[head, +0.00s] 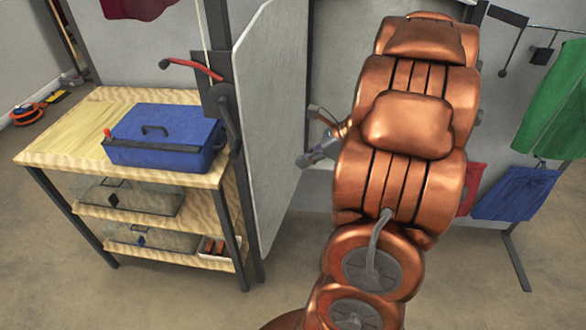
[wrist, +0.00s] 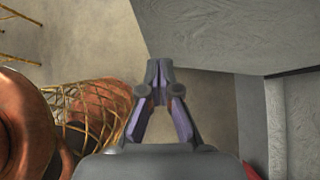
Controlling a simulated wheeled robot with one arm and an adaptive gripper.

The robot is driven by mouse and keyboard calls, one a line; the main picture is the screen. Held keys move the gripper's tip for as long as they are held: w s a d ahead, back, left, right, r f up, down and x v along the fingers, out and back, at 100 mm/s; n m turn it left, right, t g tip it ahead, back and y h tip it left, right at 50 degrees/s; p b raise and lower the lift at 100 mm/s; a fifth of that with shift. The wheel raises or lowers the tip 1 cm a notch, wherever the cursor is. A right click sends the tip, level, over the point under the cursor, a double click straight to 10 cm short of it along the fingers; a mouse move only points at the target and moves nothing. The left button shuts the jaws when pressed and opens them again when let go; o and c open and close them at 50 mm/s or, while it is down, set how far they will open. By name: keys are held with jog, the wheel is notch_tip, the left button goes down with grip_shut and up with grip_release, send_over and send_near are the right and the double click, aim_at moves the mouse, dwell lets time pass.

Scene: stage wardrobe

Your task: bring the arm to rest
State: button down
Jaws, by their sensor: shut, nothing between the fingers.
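My gripper (wrist: 158,72) shows in the middle of the wrist view. Its two purple-grey fingers meet at the tips, with nothing between them. The tips are over bare floor, close to the edge of a grey panel (wrist: 210,35). In the head view my copper arm stands raised and bent right of the middle. A grey end piece (head: 322,150) sticks out to its left, partly hidden behind the arm, near a pale upright panel (head: 275,120).
A wooden shelf table (head: 60,150) stands at the left with a blue toolbox (head: 165,135) on top. A red-handled tool (head: 195,68) is beside the panel. Green (head: 555,105) and blue (head: 515,193) garments hang at the right. Floor is clear in front.

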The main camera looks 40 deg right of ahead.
jog(key=shift+v, duration=1)
jog(key=shift+a, duration=0.15)
jog(key=s+a+n+g, duration=0.3)
jog(key=a+n, duration=0.3)
jog(key=a, duration=0.4)
jog(key=s+a+n+g, duration=0.2)
jog(key=a+n+g, duration=0.1)
jog(key=a+n, duration=0.55)
jog(key=s+a+n+g+h, duration=0.1)
jog(key=s+a+n+h, duration=0.1)
jog(key=s+n, duration=0.5)
jog(key=s+a+n+g+h, duration=0.1)
jog(key=s+a+n+h, duration=0.2)
jog(key=s+a+n, duration=0.2)
jog(key=shift+s+r+n+g+h, duration=0.3)
jog(key=shift+s+r+n+g, duration=0.15)
jog(key=shift+s+n, duration=0.5)
jog(key=shift+s+a, duration=0.1)
jog(key=shift+a, duration=0.05)
